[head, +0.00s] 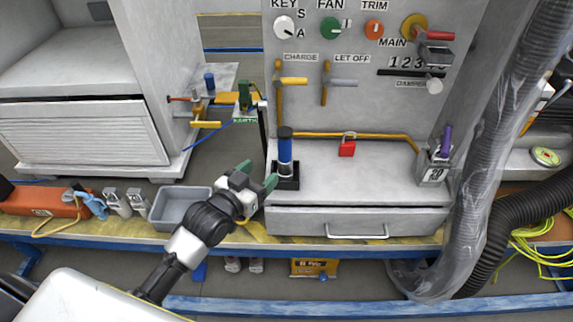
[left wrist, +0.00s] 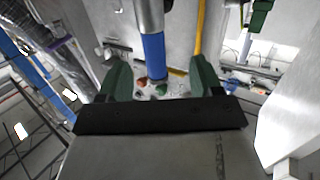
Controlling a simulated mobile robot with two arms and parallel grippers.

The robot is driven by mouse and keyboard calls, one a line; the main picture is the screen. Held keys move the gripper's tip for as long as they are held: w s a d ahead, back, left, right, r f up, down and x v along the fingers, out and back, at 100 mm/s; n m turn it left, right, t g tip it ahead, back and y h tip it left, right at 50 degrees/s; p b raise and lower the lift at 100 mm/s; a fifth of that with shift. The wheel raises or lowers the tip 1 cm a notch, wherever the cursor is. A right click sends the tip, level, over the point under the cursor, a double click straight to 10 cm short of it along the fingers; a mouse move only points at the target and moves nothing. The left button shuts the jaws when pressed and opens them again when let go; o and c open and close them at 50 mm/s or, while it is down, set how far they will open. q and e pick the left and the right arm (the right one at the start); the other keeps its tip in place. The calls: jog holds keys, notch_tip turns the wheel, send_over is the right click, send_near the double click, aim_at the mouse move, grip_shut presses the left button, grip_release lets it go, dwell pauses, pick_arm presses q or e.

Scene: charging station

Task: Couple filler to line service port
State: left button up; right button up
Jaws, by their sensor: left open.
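A blue cylinder with a dark top and a pale lower part, likely the filler (head: 285,145), stands upright in a black square holder (head: 286,183) at the left end of the grey bench top. My left gripper (head: 256,175) is open and empty, with green fingers, just left of the holder and low beside the cylinder. In the left wrist view the blue cylinder (left wrist: 154,55) shows between the open fingers (left wrist: 156,72); contact cannot be told. The CHARGE valve with a yellow handle (head: 292,81) is on the panel above. I cannot tell which fitting is the line service port. My right gripper is not in view.
A red padlock (head: 347,149) hangs from a brass pipe behind the bench top. A purple-handled item (head: 445,138) stands in a holder at its right end. A grey tray (head: 180,208) lies left of my gripper. A thick hose (head: 492,130) hangs at right. The bench top's middle is clear.

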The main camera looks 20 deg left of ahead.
aim_at(280, 148)
pick_arm(q)
jog(key=shift+t+h, duration=0.5)
jog(key=w+r, duration=0.1)
jog(key=w+d+r, duration=0.1)
jog(key=w, duration=0.1)
jog(key=w+d+r, duration=0.1)
jog(key=w, duration=0.1)
jog(key=shift+d, duration=0.15)
jog(key=shift+x, duration=2.8)
jog(key=shift+d, duration=0.1)
jog(key=c, duration=1.2)
